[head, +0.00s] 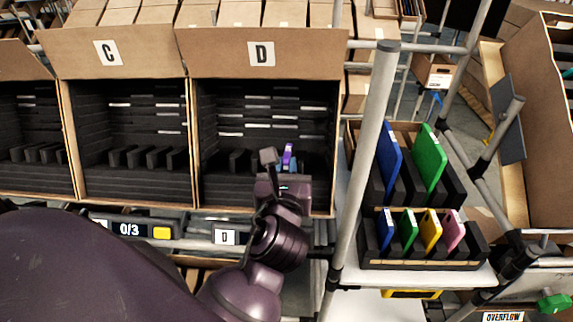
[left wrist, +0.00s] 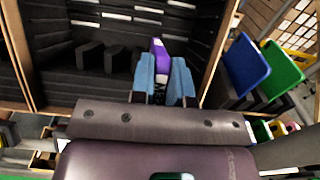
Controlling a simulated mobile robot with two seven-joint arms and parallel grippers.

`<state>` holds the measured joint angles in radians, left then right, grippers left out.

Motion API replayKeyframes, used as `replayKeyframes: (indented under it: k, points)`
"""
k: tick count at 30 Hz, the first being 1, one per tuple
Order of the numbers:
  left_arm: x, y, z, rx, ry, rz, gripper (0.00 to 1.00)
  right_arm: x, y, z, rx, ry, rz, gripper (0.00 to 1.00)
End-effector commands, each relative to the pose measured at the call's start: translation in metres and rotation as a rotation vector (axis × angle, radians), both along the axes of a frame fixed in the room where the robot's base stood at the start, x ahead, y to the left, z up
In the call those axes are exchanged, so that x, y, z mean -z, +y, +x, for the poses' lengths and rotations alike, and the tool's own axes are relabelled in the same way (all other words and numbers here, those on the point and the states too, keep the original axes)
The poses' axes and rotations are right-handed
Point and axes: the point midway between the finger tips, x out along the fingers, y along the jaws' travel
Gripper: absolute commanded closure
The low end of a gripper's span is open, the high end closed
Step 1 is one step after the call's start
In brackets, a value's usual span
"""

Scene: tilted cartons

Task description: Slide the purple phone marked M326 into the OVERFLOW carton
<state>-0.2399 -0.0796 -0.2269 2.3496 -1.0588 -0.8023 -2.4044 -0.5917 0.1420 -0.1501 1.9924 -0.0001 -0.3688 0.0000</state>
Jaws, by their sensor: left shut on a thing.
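The purple phone (head: 288,153) stands upright between the blue-padded fingers of my left gripper (head: 286,183), at the front of carton D (head: 265,62). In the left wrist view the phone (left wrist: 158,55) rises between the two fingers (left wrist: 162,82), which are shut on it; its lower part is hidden. Its M326 mark cannot be read. An OVERFLOW label (head: 503,317) shows at the bottom right edge of the head view, with a large tilted carton (head: 550,120) above it; I cannot tell whether they belong together. My right gripper is not in view.
A grey post (head: 368,150) rises between D and a rack holding blue (head: 388,160), green (head: 430,158) and smaller coloured devices.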

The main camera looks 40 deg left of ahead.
Motion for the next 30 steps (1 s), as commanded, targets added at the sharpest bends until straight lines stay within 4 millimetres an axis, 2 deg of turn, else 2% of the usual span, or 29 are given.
replayKeyframes:
  k: [21, 30]
  points:
    - [-0.023, -0.021, -0.034, 0.001, -0.001, -0.001, 1.00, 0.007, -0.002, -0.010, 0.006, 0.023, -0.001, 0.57]
    - [-0.026, -0.023, -0.037, 0.000, -0.001, 0.001, 1.00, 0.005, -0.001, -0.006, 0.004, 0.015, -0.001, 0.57]
